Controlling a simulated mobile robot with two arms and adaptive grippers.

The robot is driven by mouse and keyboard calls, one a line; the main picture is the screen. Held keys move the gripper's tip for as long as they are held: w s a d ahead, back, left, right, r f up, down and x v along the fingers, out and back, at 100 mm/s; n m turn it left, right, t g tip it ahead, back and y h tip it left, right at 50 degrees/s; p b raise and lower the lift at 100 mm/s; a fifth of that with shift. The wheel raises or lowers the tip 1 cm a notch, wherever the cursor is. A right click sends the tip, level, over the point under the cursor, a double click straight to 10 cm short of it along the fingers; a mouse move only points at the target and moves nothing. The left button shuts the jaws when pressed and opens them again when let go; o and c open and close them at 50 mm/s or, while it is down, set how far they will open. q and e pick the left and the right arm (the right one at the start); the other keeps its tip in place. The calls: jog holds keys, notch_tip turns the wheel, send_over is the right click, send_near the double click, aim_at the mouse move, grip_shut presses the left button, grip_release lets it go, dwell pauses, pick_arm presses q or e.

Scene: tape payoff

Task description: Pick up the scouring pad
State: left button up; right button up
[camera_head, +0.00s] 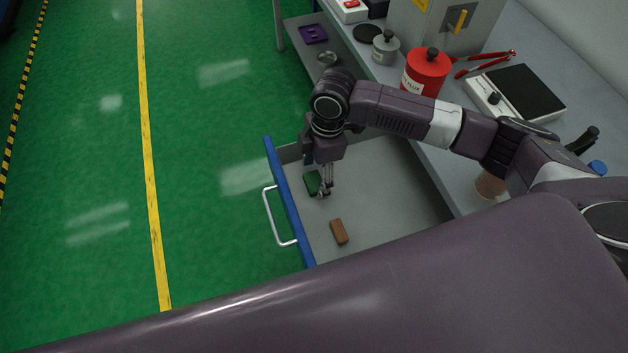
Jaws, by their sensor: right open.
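The green scouring pad (311,184) lies in the open drawer (390,185), near its blue front. My right gripper (325,191) points down into the drawer, just to the right of the pad, and its fingers hide part of the pad's right side. The gripper is open; I cannot tell whether it touches the pad. My left gripper is not in view.
A brown block (339,231) lies in the drawer nearer to me. The workbench (455,135) to the right holds a red flux can (428,74), a grey canister (385,50), red-handled pliers (487,63) and a black-topped device (517,92). Green floor lies left.

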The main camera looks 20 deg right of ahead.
aim_at(315, 181)
jog(key=shift+f, duration=0.9)
jog(key=shift+c, duration=0.4)
jog(key=c, duration=0.9)
jog(key=shift+o, duration=0.2)
jog(key=shift+r, duration=0.1)
notch_tip(315, 181, up, 20)
jog(key=shift+o, duration=0.4)
jog(key=shift+a, duration=0.1)
